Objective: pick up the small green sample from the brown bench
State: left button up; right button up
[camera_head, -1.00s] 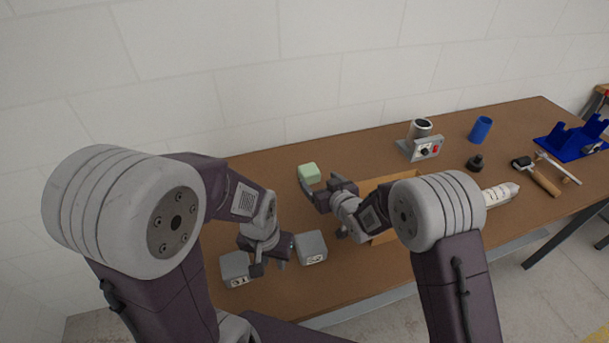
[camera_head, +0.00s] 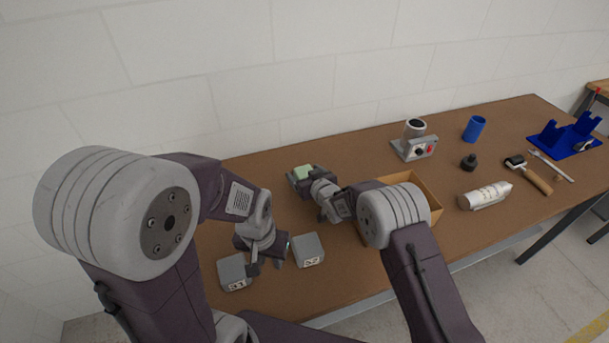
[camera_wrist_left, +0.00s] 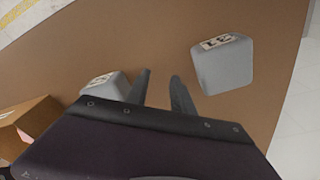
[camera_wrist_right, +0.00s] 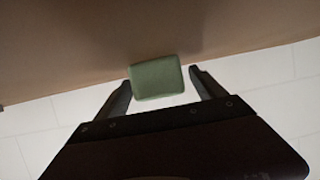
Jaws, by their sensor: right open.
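The small green sample (camera_head: 304,171) is on the brown bench (camera_head: 270,165) near its back edge. My right gripper (camera_head: 302,178) is at it with jaws open. In the right wrist view, the green sample (camera_wrist_right: 156,78) lies between the two open fingertips, with a small gap visible to its right; whether the left finger touches it I cannot tell. My left gripper (camera_head: 268,265) is open and empty, low between two grey blocks. In the left wrist view its fingers (camera_wrist_left: 161,76) are apart with only bench behind them.
Grey blocks with labels stand left (camera_head: 234,272) and right (camera_head: 307,250) of my left gripper. A tan open box (camera_head: 428,192) is partly behind my right arm. A grey device (camera_head: 416,146), blue cup (camera_head: 474,129), white bottle (camera_head: 484,195) and tools are further right.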

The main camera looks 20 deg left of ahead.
jog(key=c, duration=1.4)
